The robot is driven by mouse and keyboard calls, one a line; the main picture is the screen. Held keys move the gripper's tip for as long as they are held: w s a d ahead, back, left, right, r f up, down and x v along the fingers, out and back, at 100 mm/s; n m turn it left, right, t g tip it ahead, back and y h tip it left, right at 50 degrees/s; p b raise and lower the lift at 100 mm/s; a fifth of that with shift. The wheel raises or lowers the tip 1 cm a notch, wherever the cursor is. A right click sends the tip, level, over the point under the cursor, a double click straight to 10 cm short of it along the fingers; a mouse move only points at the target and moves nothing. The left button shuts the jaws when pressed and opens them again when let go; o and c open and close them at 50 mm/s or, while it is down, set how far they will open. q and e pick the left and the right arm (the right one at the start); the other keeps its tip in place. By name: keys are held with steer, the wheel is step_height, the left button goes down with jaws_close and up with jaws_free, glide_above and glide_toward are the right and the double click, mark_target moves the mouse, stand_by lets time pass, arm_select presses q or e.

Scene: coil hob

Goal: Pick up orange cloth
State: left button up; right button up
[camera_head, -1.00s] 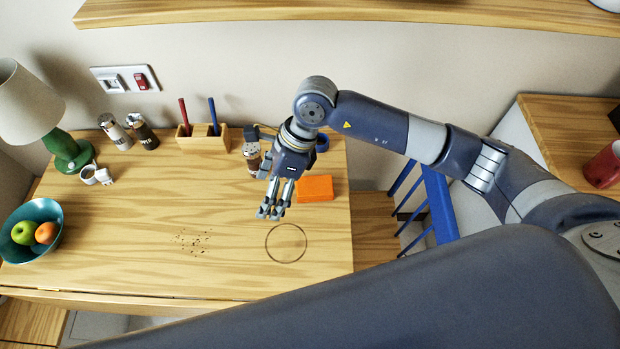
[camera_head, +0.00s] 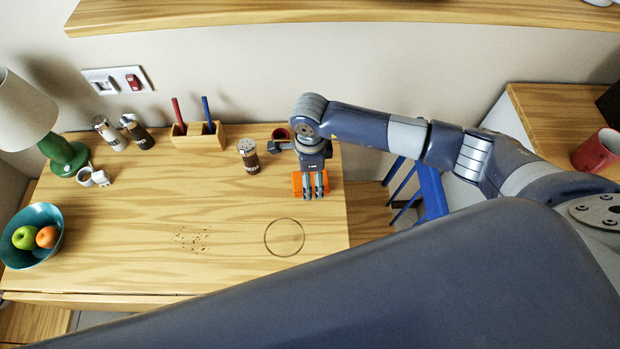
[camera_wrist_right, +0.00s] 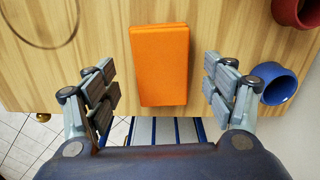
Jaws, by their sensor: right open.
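The orange cloth (camera_wrist_right: 160,65) is a folded rectangle lying flat near the table's edge. In the head view the cloth (camera_head: 297,184) is mostly hidden behind my right gripper (camera_head: 316,190). In the right wrist view my right gripper (camera_wrist_right: 164,92) is open, with its fingers on either side of the cloth and bare table showing in the gaps. The fingers do not touch the cloth there. My left gripper is not in view.
A blue cup (camera_wrist_right: 278,83) and a red cup (camera_wrist_right: 297,10) lie close to the right fingers. A pepper shaker (camera_head: 249,156) stands left of the gripper. Dark crumbs (camera_head: 191,238) and a ring mark (camera_head: 284,237) are on the table (camera_head: 130,260). A blue chair (camera_head: 430,190) is to the right.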

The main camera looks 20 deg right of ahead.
steer(key=shift+f, duration=1.1)
steer(key=c, duration=1.1)
steer(key=shift+c, duration=0.2)
steer(key=shift+r, duration=0.2)
steer(key=shift+r, duration=0.2)
step_height(320, 180, up, 2)
steer(key=shift+w+r+b, duration=0.15)
steer(key=shift+b, duration=0.6)
steer(key=s+b, duration=0.1)
steer(key=s, duration=0.4)
steer(key=s+r+b, duration=0.1)
steer(key=s, duration=0.4)
steer(key=s+d+b, duration=0.1)
steer(key=s, duration=0.4)
steer(key=shift+r, duration=0.35)
steer(key=shift+s+r+b, duration=0.15)
steer(key=shift+s+b, duration=0.15)
steer(key=shift+s, duration=0.35)
